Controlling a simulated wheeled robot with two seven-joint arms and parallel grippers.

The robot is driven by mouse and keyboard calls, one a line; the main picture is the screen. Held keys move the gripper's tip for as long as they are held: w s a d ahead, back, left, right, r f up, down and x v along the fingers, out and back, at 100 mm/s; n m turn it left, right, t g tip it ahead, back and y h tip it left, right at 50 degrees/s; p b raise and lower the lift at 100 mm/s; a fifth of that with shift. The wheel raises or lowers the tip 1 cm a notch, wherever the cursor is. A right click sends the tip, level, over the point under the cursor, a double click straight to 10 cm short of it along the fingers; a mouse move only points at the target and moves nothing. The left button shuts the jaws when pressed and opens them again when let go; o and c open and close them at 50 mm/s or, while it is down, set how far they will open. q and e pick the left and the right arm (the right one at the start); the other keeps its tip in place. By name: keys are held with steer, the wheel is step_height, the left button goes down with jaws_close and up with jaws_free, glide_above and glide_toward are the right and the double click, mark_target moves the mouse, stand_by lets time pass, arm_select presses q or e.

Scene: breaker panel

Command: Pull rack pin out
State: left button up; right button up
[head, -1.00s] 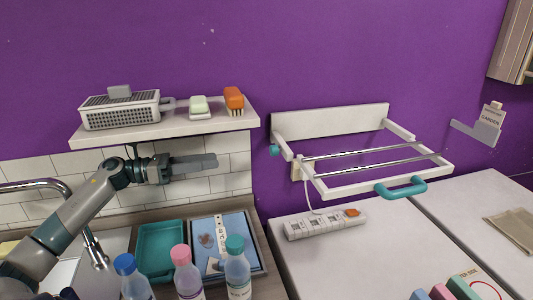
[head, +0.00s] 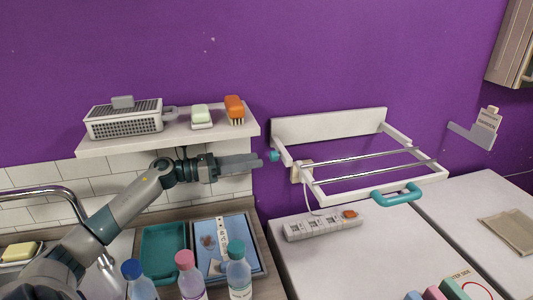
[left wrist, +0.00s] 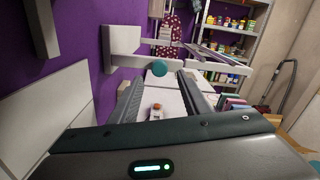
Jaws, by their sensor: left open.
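The rack pin has a round teal knob (head: 275,155) at the left end of the white wall rack (head: 330,125). The rack is folded out from the purple wall, with a teal handle (head: 398,193) on its front bar. My left gripper (head: 258,160) points right, its fingertips just left of the knob in the head view. In the left wrist view the knob (left wrist: 159,68) shows ahead, between and beyond the two open fingers (left wrist: 160,85). The gripper holds nothing. My right gripper is not in view.
A white shelf (head: 165,141) with a grey basket (head: 125,118), a sponge and a brush is above my left arm. Bottles (head: 238,272) and a teal tray (head: 163,250) stand below. A power strip (head: 322,225) lies under the rack.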

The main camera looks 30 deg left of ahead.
mark_target(270, 156)
arm_select(q)
steer(key=p+x, duration=0.1)
steer(key=x, duration=0.2)
steer(key=shift+w+d+r+p, duration=0.2)
steer(key=shift+w+d+p, duration=0.05)
steer(key=shift+w+p, duration=0.1)
steer(key=shift+w+d+f, duration=0.25)
steer(key=shift+w+d, duration=0.3)
